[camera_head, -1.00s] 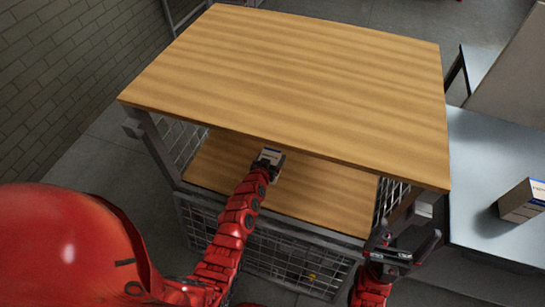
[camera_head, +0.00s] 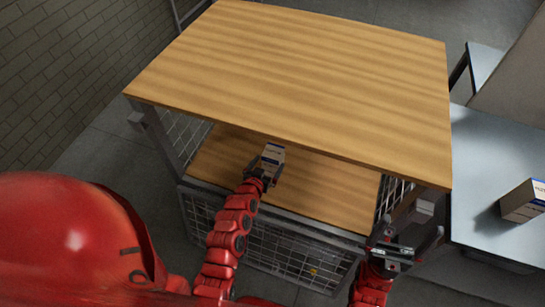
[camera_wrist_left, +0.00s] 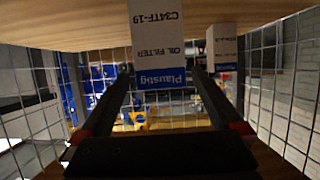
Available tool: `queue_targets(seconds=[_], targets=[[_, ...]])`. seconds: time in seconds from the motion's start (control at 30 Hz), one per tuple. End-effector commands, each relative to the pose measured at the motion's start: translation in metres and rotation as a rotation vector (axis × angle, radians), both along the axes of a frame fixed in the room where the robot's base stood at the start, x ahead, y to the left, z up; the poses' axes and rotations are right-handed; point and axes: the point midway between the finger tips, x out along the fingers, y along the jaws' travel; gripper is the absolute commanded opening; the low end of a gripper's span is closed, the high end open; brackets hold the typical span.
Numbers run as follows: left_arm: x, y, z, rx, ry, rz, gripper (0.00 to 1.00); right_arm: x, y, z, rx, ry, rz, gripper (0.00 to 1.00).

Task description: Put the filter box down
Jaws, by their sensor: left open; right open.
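The filter box (camera_head: 272,154), white with a blue band, stands on the lower wooden shelf (camera_head: 325,187) of the rack, partly under the upper board. My left gripper (camera_head: 262,179) is open just in front of the box. In the left wrist view, the box (camera_wrist_left: 160,45) shows upside-down "OIL FILTER" lettering between and beyond the open fingers (camera_wrist_left: 165,95). I cannot tell whether a finger touches it. My right gripper (camera_head: 392,252) is open and empty beside the rack's front right corner.
The upper board (camera_head: 300,80) overhangs the shelf, with wire mesh sides. A second white box (camera_wrist_left: 222,45) shows in the left wrist view. Another box (camera_head: 522,202) stands on the grey table (camera_head: 485,160) at right. The shelf is clear right of the filter box.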

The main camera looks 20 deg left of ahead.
Motion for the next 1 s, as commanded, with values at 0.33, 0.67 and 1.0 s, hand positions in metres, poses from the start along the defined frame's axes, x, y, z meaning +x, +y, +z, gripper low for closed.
queue_targets(seconds=[0.33, 0.67, 1.0], targets=[[-0.030, 0.002, 0.012, 0.000, 0.000, 0.001, 1.00, 0.000, 0.000, -0.001, 0.000, 0.000, 0.000, 1.00], [-0.030, 0.001, 0.013, 0.000, 0.000, 0.001, 1.00, 0.000, 0.000, -0.001, 0.000, 0.000, 0.000, 1.00], [-0.030, 0.001, 0.013, 0.000, 0.000, 0.000, 1.00, 0.000, 0.000, -0.001, 0.000, 0.000, 0.000, 1.00]])
